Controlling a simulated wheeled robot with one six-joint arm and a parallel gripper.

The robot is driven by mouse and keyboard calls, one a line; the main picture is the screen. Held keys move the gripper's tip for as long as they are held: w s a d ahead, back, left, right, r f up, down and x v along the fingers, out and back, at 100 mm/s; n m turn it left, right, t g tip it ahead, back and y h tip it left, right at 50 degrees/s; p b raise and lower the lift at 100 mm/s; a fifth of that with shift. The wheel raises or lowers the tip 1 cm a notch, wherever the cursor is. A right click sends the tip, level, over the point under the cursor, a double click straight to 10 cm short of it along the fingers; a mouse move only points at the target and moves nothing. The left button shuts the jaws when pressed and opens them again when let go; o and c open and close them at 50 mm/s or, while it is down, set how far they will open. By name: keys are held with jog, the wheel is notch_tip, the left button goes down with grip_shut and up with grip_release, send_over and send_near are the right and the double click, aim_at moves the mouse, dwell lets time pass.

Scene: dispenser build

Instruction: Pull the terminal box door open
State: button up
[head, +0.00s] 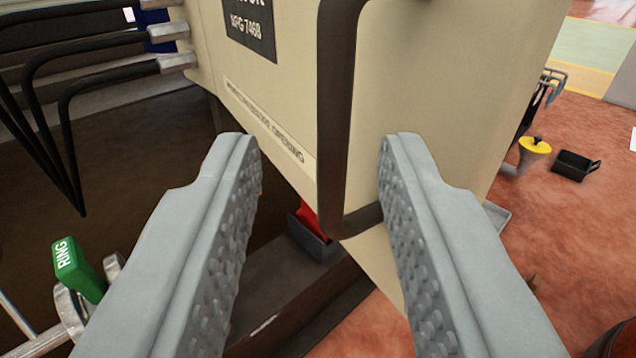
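The terminal box (275,110) is cream, with a dark label and a line of lettering on its face. A long black bar handle (336,120) runs down the box, and its lower end bends right towards the cream right-hand panel (430,80), which looks like the door. I cannot tell whether the door is shut or ajar. My gripper (318,160) is open. Its two grey ridged fingers appear on either side of the handle's lower part, the right one nearer to it. No grip on the handle shows; the depth between them is unclear.
Black cables (75,90) enter the box at left. A green tag reading RING (75,268) is at lower left. A grey bin (315,240) with something red is below the box. A yellow-topped object (535,146) and a black tray (574,166) stand on the reddish floor at right.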

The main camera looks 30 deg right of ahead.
jog(key=v, duration=1.3)
jog(key=shift+s, duration=0.15)
jog(key=shift+a, duration=0.15)
